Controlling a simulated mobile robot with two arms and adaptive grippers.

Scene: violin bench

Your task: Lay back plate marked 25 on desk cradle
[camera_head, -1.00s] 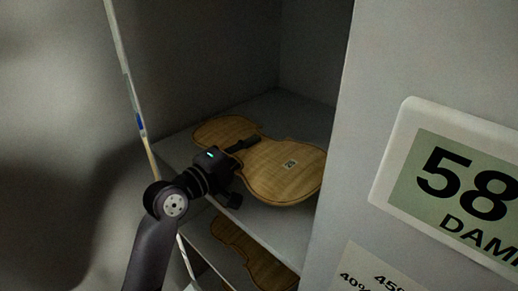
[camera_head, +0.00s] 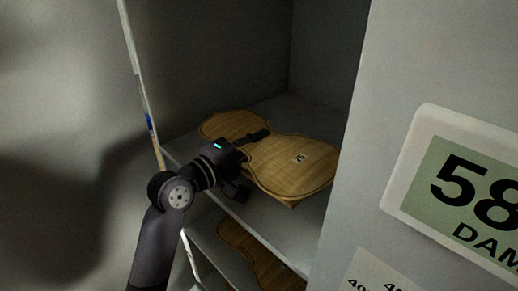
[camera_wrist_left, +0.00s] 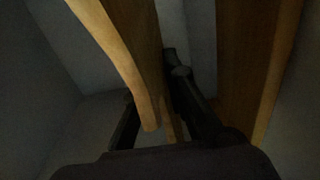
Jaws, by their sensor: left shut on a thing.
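The back plate marked 25 (camera_head: 290,165) is a pale, violin-shaped wooden plate with a small label on its face. It is in the upper compartment of the grey cabinet, seemingly just above the shelf (camera_head: 285,232). My left gripper (camera_head: 247,155) is shut on the plate at its waist, one finger over the top face. In the left wrist view, a wooden edge (camera_wrist_left: 125,45) runs between the dark fingers. My right gripper and the desk cradle are not in view.
Another wooden plate (camera_head: 255,258) lies on the shelf below. A wooden piece (camera_wrist_left: 248,60) also shows at the right of the left wrist view. The cabinet's side wall (camera_head: 350,190) stands close on the right, beside a display (camera_head: 470,185) reading 58.

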